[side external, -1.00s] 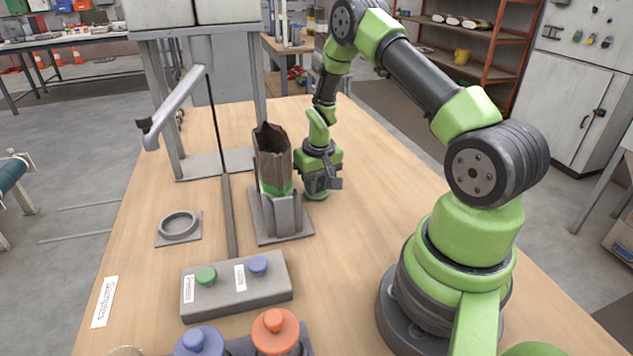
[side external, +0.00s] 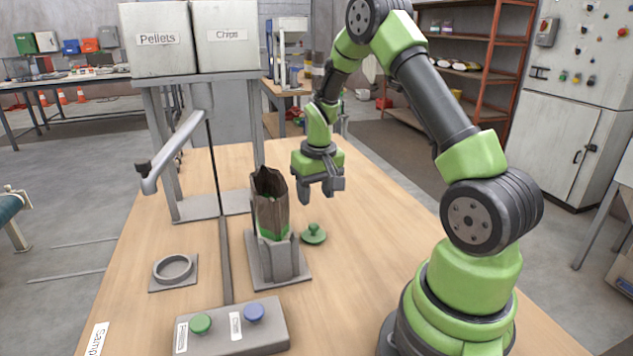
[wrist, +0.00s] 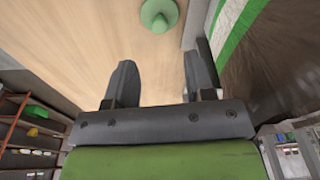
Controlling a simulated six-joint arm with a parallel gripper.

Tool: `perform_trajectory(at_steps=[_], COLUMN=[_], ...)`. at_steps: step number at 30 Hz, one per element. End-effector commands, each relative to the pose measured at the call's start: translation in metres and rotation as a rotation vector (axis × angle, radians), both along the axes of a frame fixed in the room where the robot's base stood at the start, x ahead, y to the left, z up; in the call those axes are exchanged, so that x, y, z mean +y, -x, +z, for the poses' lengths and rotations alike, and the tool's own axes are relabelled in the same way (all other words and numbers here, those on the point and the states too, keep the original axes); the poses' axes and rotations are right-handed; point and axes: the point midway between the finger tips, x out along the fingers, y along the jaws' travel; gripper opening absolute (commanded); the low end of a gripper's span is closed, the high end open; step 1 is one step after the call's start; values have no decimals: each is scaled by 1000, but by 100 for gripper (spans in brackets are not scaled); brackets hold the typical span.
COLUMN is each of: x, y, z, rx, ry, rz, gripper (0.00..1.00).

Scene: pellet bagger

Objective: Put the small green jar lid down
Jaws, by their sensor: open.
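The small green jar lid (side external: 313,234) lies on the wooden table, knob up, just right of the grey bag stand (side external: 279,262). It also shows in the wrist view (wrist: 159,14), at the top, beyond the fingertips. My gripper (side external: 317,198) is above the lid and apart from it. Its jaws are open with nothing between them, as the two spread fingers in the wrist view (wrist: 160,75) show. The brown bag (side external: 270,205) with a green band stands upright in the bag stand, left of my gripper.
A control box (side external: 232,330) with a green and a blue knob sits at the front. A grey ring holder (side external: 173,269) lies at the left. The chute handle (side external: 172,150) reaches out under the Pellets and Chips bins (side external: 155,40). The table right of the lid is clear.

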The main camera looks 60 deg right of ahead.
Motion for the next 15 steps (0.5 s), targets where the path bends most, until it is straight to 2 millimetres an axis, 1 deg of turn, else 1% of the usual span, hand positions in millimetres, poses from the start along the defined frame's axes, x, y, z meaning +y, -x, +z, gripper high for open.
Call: perform_trajectory(at_steps=[1,5,8,11,14,15], x=[0,1,7,24,53,67], y=[0,2,1,0,4,9], z=[9,22,34,60,98,113], rx=[-3,-2,-13,-52,-117,-148], ry=[2,2,4,10,15,14], rz=[0,2,7,21,46,58], gripper=[49,49,49,49,49,49])
